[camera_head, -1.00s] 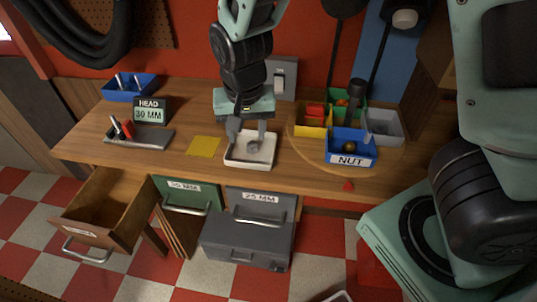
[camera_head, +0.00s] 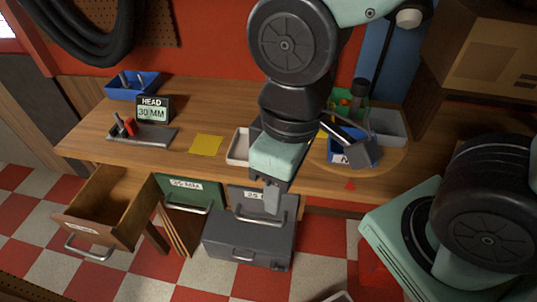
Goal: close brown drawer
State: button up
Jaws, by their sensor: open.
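The brown drawer (camera_head: 101,237) is pulled out at the left of the workbench. It is a wooden box with a metal bar handle (camera_head: 89,250) on its front, and its inside looks empty. My gripper (camera_head: 262,203) points down in front of the bench edge, over the grey drawer (camera_head: 263,192) and to the right of the brown drawer. It is open and apart from the brown drawer. My arm hides part of the bench top.
A green drawer (camera_head: 187,192) sits between the brown and grey drawers. A grey case (camera_head: 249,240) lies below my gripper. On the bench are a white tray (camera_head: 237,146), a yellow square (camera_head: 206,145) and a blue bin (camera_head: 342,152). Checkered floor lies in front.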

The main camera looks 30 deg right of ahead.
aim_at(114, 207)
jog(key=i+j+u, duration=0.15)
jog(key=u, duration=0.25)
jog(key=i+j+u, duration=0.15)
jog(key=u, duration=0.25)
jog(key=i+j+u, duration=0.15)
jog(key=u, duration=0.25)
